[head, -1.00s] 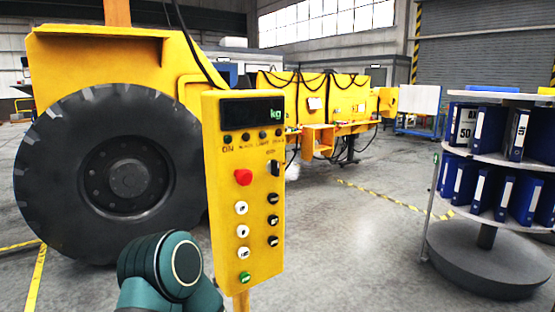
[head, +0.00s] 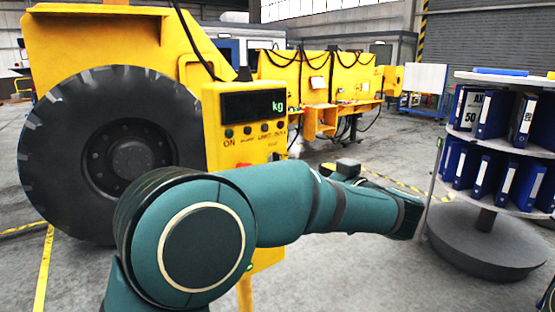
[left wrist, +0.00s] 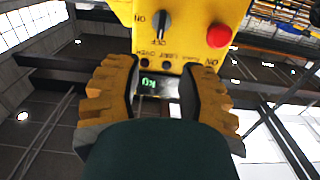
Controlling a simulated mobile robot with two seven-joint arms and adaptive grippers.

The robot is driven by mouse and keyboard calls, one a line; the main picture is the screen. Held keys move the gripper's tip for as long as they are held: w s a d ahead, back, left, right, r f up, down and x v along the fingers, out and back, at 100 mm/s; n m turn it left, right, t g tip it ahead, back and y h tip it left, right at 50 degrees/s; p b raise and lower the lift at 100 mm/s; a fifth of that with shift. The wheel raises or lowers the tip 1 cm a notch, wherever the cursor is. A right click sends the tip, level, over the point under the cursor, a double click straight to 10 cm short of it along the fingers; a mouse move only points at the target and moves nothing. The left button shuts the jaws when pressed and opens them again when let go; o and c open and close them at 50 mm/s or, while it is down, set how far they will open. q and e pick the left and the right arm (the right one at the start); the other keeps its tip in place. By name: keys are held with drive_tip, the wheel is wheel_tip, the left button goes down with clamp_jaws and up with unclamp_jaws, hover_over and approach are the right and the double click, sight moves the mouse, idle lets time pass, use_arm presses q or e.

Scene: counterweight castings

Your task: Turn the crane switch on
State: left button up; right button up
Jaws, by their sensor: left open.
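The crane switch is a grey rotary knob (left wrist: 163,22) on the yellow control box (head: 240,102). In the left wrist view, the panel appears upside down, with "ON" left of the knob and "OFF" below it. The knob stands roughly upright in that picture, its lower end toward "OFF". My left gripper (left wrist: 160,78) is open and empty, its two padded fingers spread below the knob in the picture and apart from it.
A red button (left wrist: 219,36) sits beside the knob. The box's display (head: 254,105) reads "kg". A large black tyre (head: 105,150) stands behind the box at left. A round shelf of blue binders (head: 480,225) stands at right. Open floor lies between.

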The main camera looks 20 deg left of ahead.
sight(280, 156)
use_arm(q)
drive_tip(key=x, duration=0.9)
drive_tip(key=p+x, duration=0.1)
drive_tip(key=x, duration=0.3)
drive_tip(key=shift+w+a+r, duration=0.2)
drive_tip(key=shift+a+r, duration=0.15)
clamp_jaws()
